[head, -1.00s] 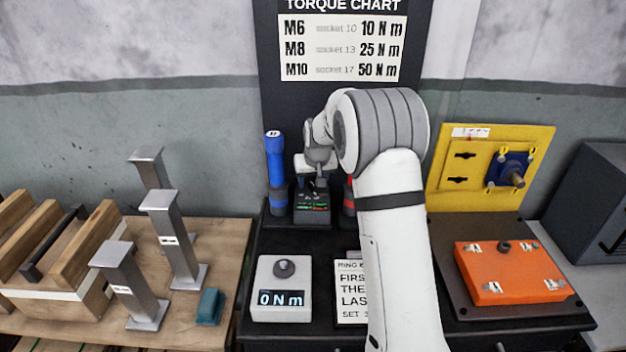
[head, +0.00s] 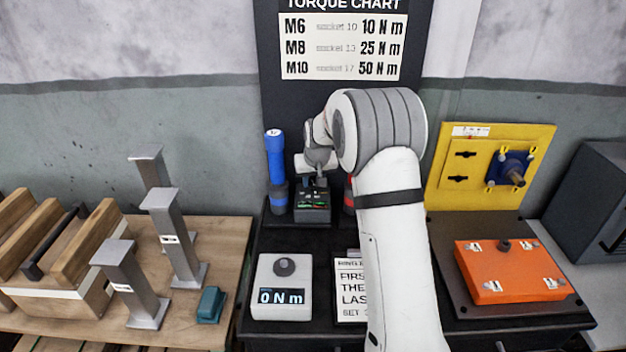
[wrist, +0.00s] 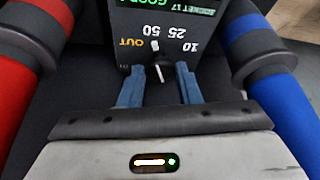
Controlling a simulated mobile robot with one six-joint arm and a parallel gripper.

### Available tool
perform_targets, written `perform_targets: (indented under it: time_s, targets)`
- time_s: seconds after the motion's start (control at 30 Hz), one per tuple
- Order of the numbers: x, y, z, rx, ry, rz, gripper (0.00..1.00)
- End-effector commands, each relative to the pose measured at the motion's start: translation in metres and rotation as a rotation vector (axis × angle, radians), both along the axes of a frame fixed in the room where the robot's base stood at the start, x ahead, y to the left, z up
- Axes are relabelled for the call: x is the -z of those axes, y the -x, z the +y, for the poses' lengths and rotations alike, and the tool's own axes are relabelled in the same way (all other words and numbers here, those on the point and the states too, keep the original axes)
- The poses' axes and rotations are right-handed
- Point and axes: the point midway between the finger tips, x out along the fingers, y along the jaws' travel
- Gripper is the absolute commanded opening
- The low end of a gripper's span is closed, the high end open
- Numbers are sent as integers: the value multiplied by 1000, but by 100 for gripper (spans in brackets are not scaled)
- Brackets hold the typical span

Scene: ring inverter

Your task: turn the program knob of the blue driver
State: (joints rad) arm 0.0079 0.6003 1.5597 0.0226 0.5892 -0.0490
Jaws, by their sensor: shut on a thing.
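The blue driver (head: 275,160) stands upright in the head view, left of a small dark control box (head: 312,208); it shows at the right in the wrist view (wrist: 275,75). In the wrist view the box's face (wrist: 135,40) carries the marks 10, 25, 50 and OUT, upside down. The dark program knob (wrist: 160,74) with a white line lies between the blue-grey fingertips of my gripper (wrist: 160,88). My gripper is shut on the knob. In the head view my arm hides part of the box's surroundings, and the fingers are too small to make out.
A red driver (wrist: 30,60) stands on the box's other side, close to my gripper. A grey meter (head: 283,290) reading 0 N m stands in front. An orange cover (head: 508,271) and a yellow panel (head: 465,165) are at the right. Steel posts (head: 175,240) stand at the left.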

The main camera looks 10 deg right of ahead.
Motion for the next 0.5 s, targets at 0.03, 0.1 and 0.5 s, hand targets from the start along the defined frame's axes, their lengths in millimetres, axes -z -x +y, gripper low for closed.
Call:
perform_targets:
  time_s: [0.03,0.1,0.5]
  targets:
    - [0,0,0,4,1,0,8]
    - [0,0,0,16,0,0,8]
    - [2,-1,3,240,1,-2,8]
